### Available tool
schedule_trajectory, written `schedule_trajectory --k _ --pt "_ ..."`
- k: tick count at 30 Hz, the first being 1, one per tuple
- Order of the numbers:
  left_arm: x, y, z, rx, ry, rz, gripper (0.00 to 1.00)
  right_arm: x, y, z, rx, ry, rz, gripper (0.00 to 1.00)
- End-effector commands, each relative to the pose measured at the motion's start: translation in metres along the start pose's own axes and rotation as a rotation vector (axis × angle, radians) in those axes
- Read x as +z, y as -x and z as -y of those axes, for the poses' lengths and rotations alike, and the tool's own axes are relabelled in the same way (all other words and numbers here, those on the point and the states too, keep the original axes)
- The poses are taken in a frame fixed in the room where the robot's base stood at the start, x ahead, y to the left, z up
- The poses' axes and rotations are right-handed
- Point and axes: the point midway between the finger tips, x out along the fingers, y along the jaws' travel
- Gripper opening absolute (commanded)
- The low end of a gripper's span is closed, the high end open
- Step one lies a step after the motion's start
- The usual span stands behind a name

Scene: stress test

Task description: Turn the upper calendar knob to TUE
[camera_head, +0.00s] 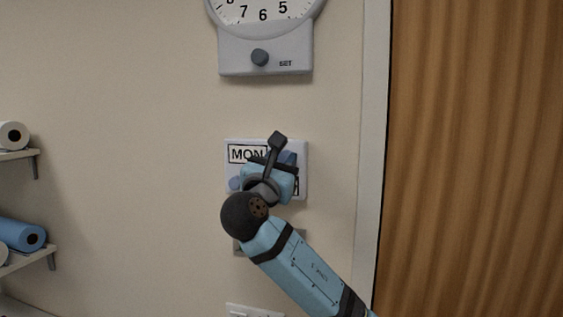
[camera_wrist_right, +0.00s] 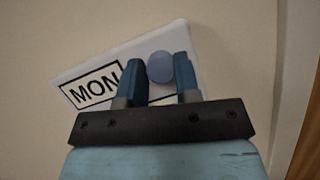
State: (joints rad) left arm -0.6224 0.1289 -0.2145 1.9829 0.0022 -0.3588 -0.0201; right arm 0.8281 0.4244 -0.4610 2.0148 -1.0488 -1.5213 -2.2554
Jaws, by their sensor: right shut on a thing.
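The white calendar panel (camera_head: 232,167) is on the wall below the clock; it also shows, tilted, in the right wrist view (camera_wrist_right: 130,50). Its upper window (camera_head: 246,154) reads MON. The upper knob (camera_wrist_right: 160,67), a rounded blue-grey knob right of that window, sits between the two blue fingers of my right gripper (camera_wrist_right: 160,78), which is shut on it. In the head view, my right gripper (camera_head: 287,159) covers the upper knob and much of the lower row. A lower blue-grey knob (camera_head: 235,183) shows at the panel's lower left. My left gripper is out of view.
A clock (camera_head: 228,52) with a SET knob (camera_head: 260,57) hangs above the panel. A wall plate (camera_head: 238,248) is partly behind my right arm, and another (camera_head: 247,310) is lower. A wooden door (camera_head: 475,150) is at right; shelves (camera_head: 30,262) with rolls are at left.

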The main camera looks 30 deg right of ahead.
Motion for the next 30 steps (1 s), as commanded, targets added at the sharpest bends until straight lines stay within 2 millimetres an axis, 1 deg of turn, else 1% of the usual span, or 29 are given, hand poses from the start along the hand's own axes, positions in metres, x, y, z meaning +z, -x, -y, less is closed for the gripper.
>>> schedule_trajectory --k 8,21,30 --pt "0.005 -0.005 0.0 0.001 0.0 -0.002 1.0 -0.002 0.001 -0.001 -0.047 -0.11 -0.008 0.07" --pt "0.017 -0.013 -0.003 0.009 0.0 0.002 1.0 -0.001 0.001 -0.002 -0.182 -0.425 -0.024 0.07" --pt "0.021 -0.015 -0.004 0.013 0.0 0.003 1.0 0.0 0.0 -0.002 -0.246 -0.575 -0.032 0.07"
